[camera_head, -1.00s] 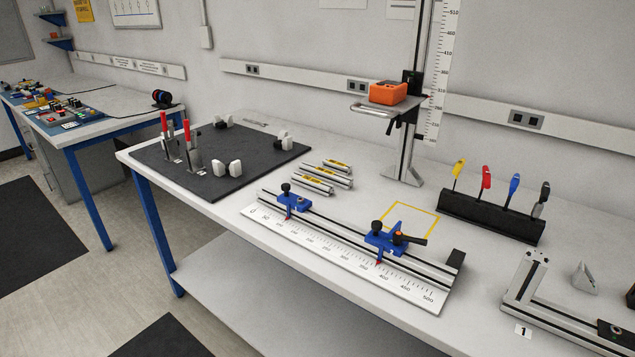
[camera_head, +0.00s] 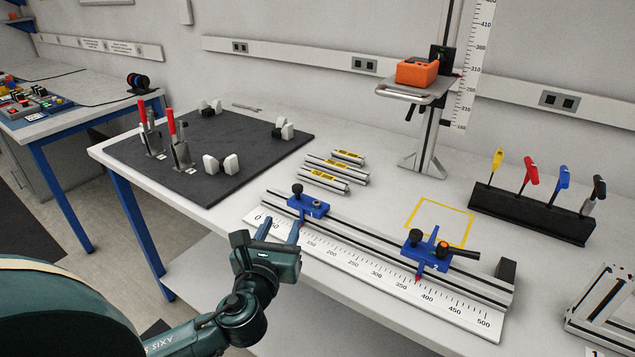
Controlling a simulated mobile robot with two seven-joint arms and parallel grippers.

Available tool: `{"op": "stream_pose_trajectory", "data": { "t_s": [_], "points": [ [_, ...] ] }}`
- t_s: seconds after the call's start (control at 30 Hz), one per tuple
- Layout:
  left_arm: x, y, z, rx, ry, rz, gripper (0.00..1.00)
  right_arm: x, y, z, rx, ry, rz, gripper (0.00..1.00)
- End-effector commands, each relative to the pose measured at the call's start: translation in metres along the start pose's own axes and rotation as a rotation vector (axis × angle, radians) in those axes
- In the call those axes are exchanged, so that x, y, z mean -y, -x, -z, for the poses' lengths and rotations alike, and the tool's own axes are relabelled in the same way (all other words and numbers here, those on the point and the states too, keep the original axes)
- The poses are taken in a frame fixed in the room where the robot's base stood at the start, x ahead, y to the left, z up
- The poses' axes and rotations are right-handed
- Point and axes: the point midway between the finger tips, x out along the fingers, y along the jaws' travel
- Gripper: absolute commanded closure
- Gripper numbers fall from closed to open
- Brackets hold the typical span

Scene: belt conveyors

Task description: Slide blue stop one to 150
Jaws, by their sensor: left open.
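Two blue stops sit on the black-slotted rail behind a white scale (camera_head: 372,284) marked from 0 to 500. The left blue stop (camera_head: 313,207), with a black knob on top, is near the low end; I cannot read its exact value. The right blue stop (camera_head: 421,252) has a black knob and an orange-and-black lever, and its red pointer is between about 350 and 400. My left gripper (camera_head: 280,229) is open and empty in front of the left stop, its fingers over the scale's low end and hiding some numbers. My right gripper is out of view.
A dark mat (camera_head: 205,190) with red-handled clamps is on the left. A yellow outlined square (camera_head: 462,216), a height stand with an orange box (camera_head: 417,73) and a tool rack (camera_head: 530,215) are behind and right.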

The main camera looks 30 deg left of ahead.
Motion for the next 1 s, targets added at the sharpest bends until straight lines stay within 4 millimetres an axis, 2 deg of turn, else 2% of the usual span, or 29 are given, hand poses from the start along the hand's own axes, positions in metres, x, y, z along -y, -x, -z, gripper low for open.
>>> {"op": "stream_pose_trajectory", "data": {
  "t_s": [0.17, 0.27, 0.7, 0.83, 1.0],
  "points": [
    [-0.001, -0.009, -0.006, 0.019, -0.037, -0.006, 0.58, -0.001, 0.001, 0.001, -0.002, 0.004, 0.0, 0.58],
    [-0.001, -0.022, -0.006, 0.02, -0.035, -0.006, 0.58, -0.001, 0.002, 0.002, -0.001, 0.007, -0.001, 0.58],
    [-0.002, -0.11, -0.007, 0.017, -0.03, -0.006, 0.58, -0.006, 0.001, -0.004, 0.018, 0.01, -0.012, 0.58],
    [-0.001, -0.124, -0.006, 0.016, -0.03, -0.005, 0.58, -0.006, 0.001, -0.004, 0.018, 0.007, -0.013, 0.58],
    [-0.001, -0.132, -0.006, 0.015, -0.03, -0.004, 0.58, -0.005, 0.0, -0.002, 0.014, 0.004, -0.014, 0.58]
  ]
}}
